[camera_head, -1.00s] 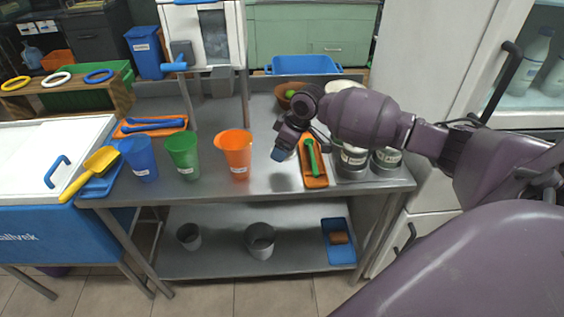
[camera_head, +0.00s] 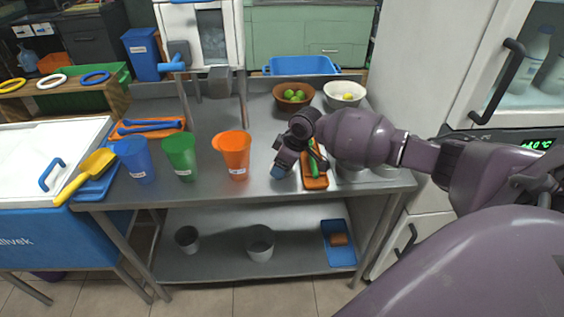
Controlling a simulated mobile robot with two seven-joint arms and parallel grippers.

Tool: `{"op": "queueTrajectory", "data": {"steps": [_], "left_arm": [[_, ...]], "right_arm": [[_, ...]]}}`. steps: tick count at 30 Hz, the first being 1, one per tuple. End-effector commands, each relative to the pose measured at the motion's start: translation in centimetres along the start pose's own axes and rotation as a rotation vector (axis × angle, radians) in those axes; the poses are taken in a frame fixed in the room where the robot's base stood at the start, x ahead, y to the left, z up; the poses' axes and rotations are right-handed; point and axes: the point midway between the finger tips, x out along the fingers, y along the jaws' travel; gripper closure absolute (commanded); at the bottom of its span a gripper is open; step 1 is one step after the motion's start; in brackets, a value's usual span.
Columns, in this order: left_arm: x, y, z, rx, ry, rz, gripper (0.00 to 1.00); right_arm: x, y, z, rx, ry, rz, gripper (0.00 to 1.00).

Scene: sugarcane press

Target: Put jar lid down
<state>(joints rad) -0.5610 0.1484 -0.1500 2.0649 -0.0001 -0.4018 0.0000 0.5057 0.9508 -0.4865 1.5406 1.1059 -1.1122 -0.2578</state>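My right arm reaches in from the right over the steel table. Its gripper (camera_head: 283,168) points down near the front of the table, between the orange cup and the orange tray with a green-handled tool. A small blue piece shows at its tip; I cannot tell whether it is a fingertip or something held. I cannot make out a jar lid. My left gripper is not in view.
A blue cup (camera_head: 135,160), a green cup (camera_head: 181,158) and an orange cup (camera_head: 233,155) stand left of the gripper. The orange tray (camera_head: 316,183) lies just right of it. A brown bowl of limes (camera_head: 293,104) and a white bowl (camera_head: 344,101) stand behind.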

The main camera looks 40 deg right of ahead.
Motion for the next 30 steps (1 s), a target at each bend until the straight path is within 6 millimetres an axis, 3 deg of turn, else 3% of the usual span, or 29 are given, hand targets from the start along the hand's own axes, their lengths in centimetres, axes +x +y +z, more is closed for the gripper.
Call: {"op": "queueTrajectory", "data": {"steps": [1, 4, 14, 20, 30], "left_arm": [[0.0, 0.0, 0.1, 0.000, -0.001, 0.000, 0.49], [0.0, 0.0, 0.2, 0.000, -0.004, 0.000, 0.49], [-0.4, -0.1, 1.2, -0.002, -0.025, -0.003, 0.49], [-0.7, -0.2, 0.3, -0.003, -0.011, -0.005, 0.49], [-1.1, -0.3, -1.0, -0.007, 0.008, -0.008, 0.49]], "right_arm": [[0.0, 0.0, 0.0, 0.000, -0.001, 0.000, 0.18], [0.0, 0.0, 0.0, 0.000, -0.001, -0.001, 0.02], [-0.4, 0.0, -0.2, 0.000, 0.000, 0.000, 0.01], [-3.2, 0.1, -0.2, 0.000, 0.002, 0.003, 0.01], [-9.6, 0.0, -0.2, -0.001, 0.002, 0.003, 0.01]]}}
